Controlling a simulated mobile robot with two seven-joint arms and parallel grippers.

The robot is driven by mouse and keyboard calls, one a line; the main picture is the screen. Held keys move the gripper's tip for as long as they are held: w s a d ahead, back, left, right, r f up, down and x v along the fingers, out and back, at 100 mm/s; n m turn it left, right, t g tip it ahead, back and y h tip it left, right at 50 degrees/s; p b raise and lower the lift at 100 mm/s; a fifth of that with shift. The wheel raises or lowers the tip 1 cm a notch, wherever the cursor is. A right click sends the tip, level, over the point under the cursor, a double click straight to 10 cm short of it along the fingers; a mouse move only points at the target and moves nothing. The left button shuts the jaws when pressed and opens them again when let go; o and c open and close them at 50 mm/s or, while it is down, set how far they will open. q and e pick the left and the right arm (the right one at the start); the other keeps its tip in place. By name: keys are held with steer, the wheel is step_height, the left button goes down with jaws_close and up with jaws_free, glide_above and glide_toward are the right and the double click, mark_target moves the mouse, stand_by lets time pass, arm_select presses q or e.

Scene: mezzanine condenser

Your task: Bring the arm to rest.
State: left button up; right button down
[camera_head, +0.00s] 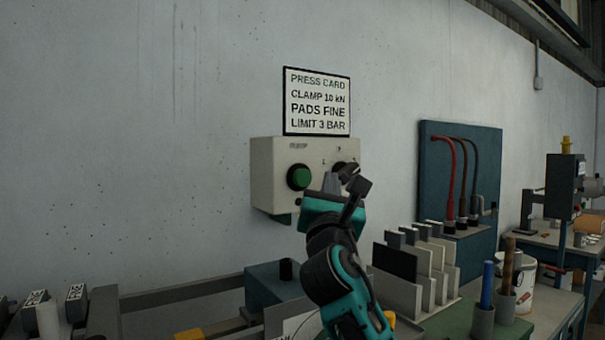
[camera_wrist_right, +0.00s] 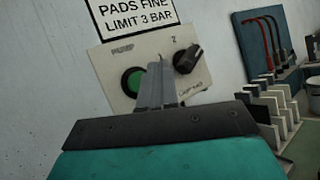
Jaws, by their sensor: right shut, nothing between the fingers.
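My right arm, teal and black, rises from the bottom middle of the head view. Its gripper (camera_head: 331,182) is in front of a cream control box on the wall (camera_head: 268,170). In the right wrist view, the right gripper (camera_wrist_right: 157,68) is shut and empty, its grey fingers together. The fingers overlap the space between the green button (camera_wrist_right: 133,80) and the black knob (camera_wrist_right: 187,58); I cannot tell whether they touch the box. The gripper hides part of the box's right side in the head view. My left gripper is not in view.
A press card sign (camera_head: 316,101) hangs above the box. A rack of upright plates (camera_head: 402,280) stands right of my arm, with cups of tools (camera_head: 482,320) beside it. A blue panel with hoses (camera_head: 435,180) is further right. The wall at left is bare.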

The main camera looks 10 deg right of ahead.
steer(key=shift+s+d, duration=0.2)
steer(key=shift+s, duration=0.4)
steer(key=s+d+f+m+g+y, duration=0.1)
steer(key=s+f+m+g, duration=0.3)
steer(key=f, duration=0.7)
steer(key=s+d+f+m+g+y, duration=0.1)
steer(key=s+d+f+m+g, duration=0.15)
steer(key=f+m, duration=0.6)
steer(key=s+d+f+m+g+y, duration=0.1)
steer(key=s+f+m+g, duration=0.2)
steer(key=f, duration=1.1)
steer(key=s+a+f+m+g+y, duration=0.15)
steer(key=s+f+m+g, duration=0.55)
steer(key=s, duration=0.7)
steer(key=s+a+f+m+g+y, duration=0.1)
steer(key=s+f+m+g+y, duration=0.15)
steer(key=s+f+m, duration=0.75)
steer(key=w+a+f+n+t+y, duration=0.2)
steer(key=w+a+f+n+t, duration=0.1)
steer(key=w+f+n+t, duration=0.1)
step_height(320, 180, down, 3)
steer(key=n+t, duration=0.1)
steer(key=t, duration=0.2)
